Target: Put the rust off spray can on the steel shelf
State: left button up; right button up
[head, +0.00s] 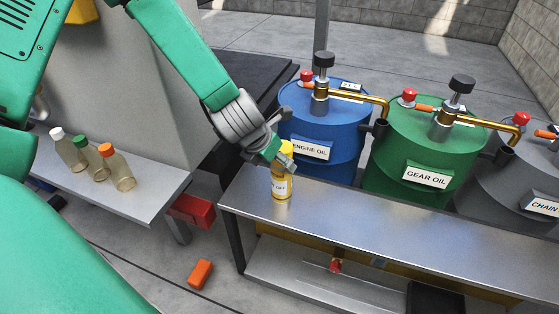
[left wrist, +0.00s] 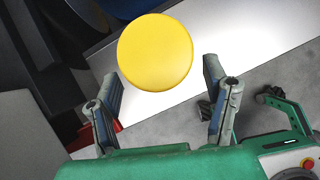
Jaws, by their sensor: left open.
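The yellow spray can (head: 281,187) with a white label stands upright on the left end of a long steel-topped bench (head: 400,212). The label is too small to read fully. My left gripper (head: 284,160) is at the can's top, its fingers open. In the left wrist view the round yellow cap (left wrist: 155,55) lies ahead of and between the two spread fingers, with a gap on each side. A steel shelf (head: 130,190) at the left holds several bottles.
Blue (head: 325,130), green (head: 425,150) and grey (head: 510,180) drums with pumps stand behind the bench. A red box (head: 192,211) and an orange block (head: 201,274) lie on the floor. The bench top right of the can is clear.

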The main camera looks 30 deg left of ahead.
pick_arm(q)
jog(key=p+v, duration=0.2)
jog(key=v, duration=0.6)
jog(key=s+d+f+m+g, duration=0.2)
jog(key=s+f+m, duration=0.8)
jog(key=m, duration=0.8)
jog(key=s+d+f+m+g, duration=0.1)
jog(key=s+f+m+g, duration=0.2)
jog(key=s+f+m, duration=0.7)
jog(key=s+m, duration=0.3)
jog(key=m, duration=0.5)
jog(key=shift+s+d+f, duration=0.2)
jog(key=shift+s+d, duration=0.2)
